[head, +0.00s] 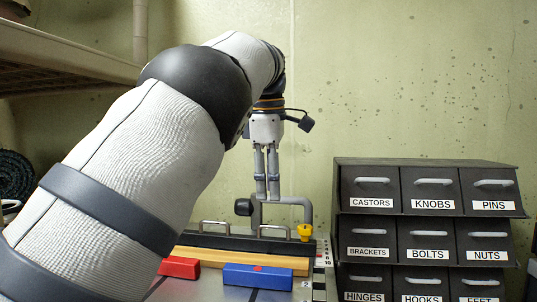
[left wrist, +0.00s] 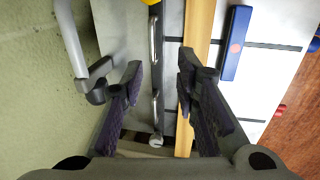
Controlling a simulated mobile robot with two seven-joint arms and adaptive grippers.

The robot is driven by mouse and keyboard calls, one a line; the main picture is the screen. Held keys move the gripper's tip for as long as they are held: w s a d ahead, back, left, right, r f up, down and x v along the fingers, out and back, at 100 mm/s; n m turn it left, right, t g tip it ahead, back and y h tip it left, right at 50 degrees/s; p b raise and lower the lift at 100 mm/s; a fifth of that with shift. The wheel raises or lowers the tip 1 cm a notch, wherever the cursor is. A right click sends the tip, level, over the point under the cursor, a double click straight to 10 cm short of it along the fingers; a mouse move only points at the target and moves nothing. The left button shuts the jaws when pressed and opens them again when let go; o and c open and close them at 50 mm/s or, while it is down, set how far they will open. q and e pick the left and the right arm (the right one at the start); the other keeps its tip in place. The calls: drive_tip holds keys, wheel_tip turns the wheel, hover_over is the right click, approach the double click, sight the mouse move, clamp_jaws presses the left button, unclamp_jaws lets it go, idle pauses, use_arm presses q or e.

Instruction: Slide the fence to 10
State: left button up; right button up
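The fence appears to be the long dark bar with two metal handles (head: 222,240) at the back of the bench top; it also shows in the left wrist view (left wrist: 158,128). A black and white scale (head: 319,262) runs along the right edge; a "2" is readable near the front, most other marks are too small. A yellow knob (head: 305,232) is at the bar's right end. My left gripper (head: 267,192) points down above the bar. In the left wrist view its fingers (left wrist: 160,75) are spread, one each side of the bar, with nothing held. My right gripper is out of view.
A wooden strip (head: 290,265) lies along the bar's front. A blue block (head: 258,277) and a red block (head: 180,267) lie nearer. A grey bent pipe or arm (head: 297,204) stands behind the bar. Labelled drawers (head: 432,205) stand right; a shelf (head: 60,55) hangs left.

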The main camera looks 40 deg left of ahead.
use_arm(q)
drive_tip(key=shift+s+d+r, duration=0.1)
drive_tip(key=shift+s+r, duration=0.1)
drive_tip(key=shift+r, duration=0.75)
drive_tip(key=shift+s+d+r, duration=0.1)
drive_tip(key=shift+s+r, duration=0.05)
drive_tip(key=shift+r, duration=0.8)
drive_tip(key=shift+s+d+r, duration=0.1)
drive_tip(key=shift+s+r, duration=0.1)
drive_tip(key=shift+r, duration=0.75)
